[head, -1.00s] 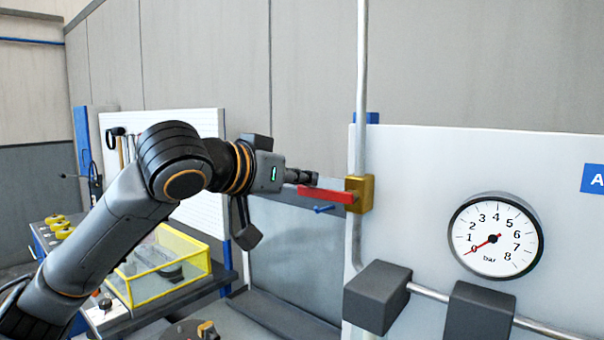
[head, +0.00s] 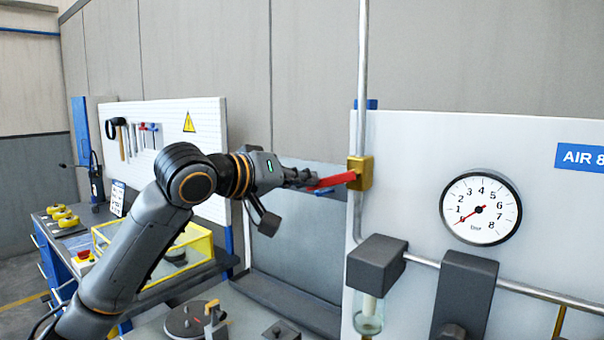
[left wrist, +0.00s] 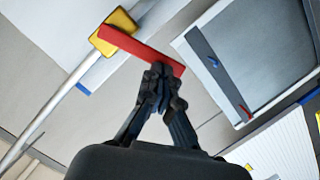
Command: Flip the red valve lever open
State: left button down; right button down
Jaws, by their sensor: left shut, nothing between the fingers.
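The red valve lever (head: 337,180) reaches left from a brass valve body (head: 363,173) on a vertical grey pipe, its free end slightly lower than its pivot end. In the left wrist view, the lever (left wrist: 140,48) runs from the yellow valve body (left wrist: 112,32) to just past my fingertips. My left gripper (head: 311,179) is shut and empty, at the free end of the lever. In the left wrist view, its fingertips (left wrist: 161,76) overlap the lever's edge; contact looks likely but is not certain. My right gripper is not in view.
A white panel with a pressure gauge (head: 480,208), needle near 0, stands right of the valve. A dark block with a clear bowl (head: 369,316) sits below the valve. A yellow-framed box (head: 206,243) and a tool board (head: 205,150) are behind my left arm.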

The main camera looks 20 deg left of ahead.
pick_arm(q)
jog(key=shift+d+f+n+h, duration=0.1)
jog(key=shift+f+n+h, duration=0.2)
jog(key=shift+f+n, duration=0.55)
jog(key=shift+s+d+f+n+t+h, duration=0.1)
jog(key=shift+d+f+n+h, duration=0.3)
jog(key=shift+n, duration=0.45)
jog(key=shift+s+d+f+n+t+h, duration=0.15)
jog(key=shift+d+f+n, duration=0.15)
jog(key=shift+f+n, duration=0.45)
jog(key=shift+s+d+f+n+t+h, duration=0.15)
jog(key=shift+d+f+n, duration=0.2)
jog(key=shift+n, duration=0.6)
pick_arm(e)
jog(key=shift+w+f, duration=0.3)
pick_arm(q)
jog(key=shift+d+f+n, duration=0.2)
jog(key=shift+d+n, duration=0.05)
jog(key=shift+n, duration=0.25)
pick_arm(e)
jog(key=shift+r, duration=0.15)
pick_arm(q)
jog(key=shift+s+d+f+n+h+p, duration=0.2)
jog(key=shift+d+n+p, duration=0.15)
jog(key=shift+n, duration=0.35)
jog(key=shift+s+d+f+n+h+p, duration=0.15)
jog(key=shift+d+f+n+h+p, duration=0.2)
jog(key=shift+n, duration=0.35)
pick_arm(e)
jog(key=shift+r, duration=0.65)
